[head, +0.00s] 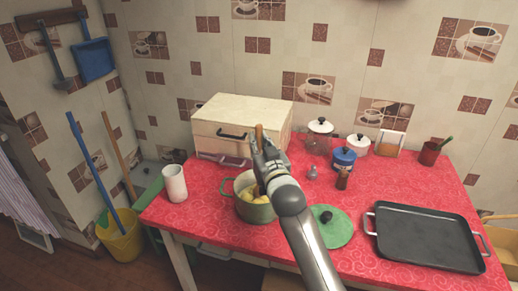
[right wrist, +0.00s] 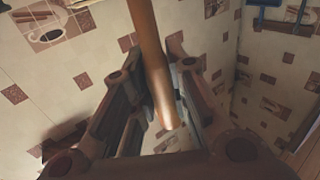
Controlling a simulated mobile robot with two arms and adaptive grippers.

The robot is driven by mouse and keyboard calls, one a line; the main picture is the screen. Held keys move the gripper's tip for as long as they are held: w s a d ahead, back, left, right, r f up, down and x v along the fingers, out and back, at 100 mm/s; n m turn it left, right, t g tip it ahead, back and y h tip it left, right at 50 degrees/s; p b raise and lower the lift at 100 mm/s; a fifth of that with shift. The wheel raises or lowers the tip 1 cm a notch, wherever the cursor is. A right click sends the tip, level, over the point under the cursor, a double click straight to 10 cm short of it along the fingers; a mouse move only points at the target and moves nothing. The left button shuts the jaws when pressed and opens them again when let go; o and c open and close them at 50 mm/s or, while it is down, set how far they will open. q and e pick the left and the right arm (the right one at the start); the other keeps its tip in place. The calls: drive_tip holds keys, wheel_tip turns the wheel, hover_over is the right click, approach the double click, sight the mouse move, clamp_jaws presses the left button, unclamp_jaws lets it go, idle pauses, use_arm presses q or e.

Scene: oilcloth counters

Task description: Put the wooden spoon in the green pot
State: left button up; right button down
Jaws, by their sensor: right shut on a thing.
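My right gripper (head: 263,152) is shut on the wooden spoon (head: 259,132), of which only a short brown end shows above the fingers in the head view. In the right wrist view the spoon's round wooden shaft (right wrist: 153,70) runs between the fingers (right wrist: 155,85). The green pot (head: 240,208) stands on the red counter with yellowish lumps inside. My right arm and gripper pass in front of the pot's right side, and the gripper appears above and behind it. Whether any of the spoon reaches into the pot is hidden. My left gripper is not in view.
A green lid (head: 338,232) lies right of the pot, and a black tray (head: 425,236) is further right. A cream bread box (head: 236,115), jars (head: 319,145) and a blue canister (head: 343,160) stand behind.

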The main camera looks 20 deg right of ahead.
drive_tip(key=shift+f, duration=0.85)
drive_tip(key=shift+f, duration=0.2)
drive_tip(key=c, duration=1.4)
unclamp_jaws()
drive_tip(key=shift+r, duration=0.3)
drive_tip(key=shift+s+f, duration=0.2)
drive_tip(key=shift+s, duration=0.15)
drive_tip(key=s, duration=1.1)
drive_tip(key=shift+s+f+b, duration=0.1)
drive_tip(key=shift+s+b, duration=0.1)
drive_tip(key=shift+b, duration=0.15)
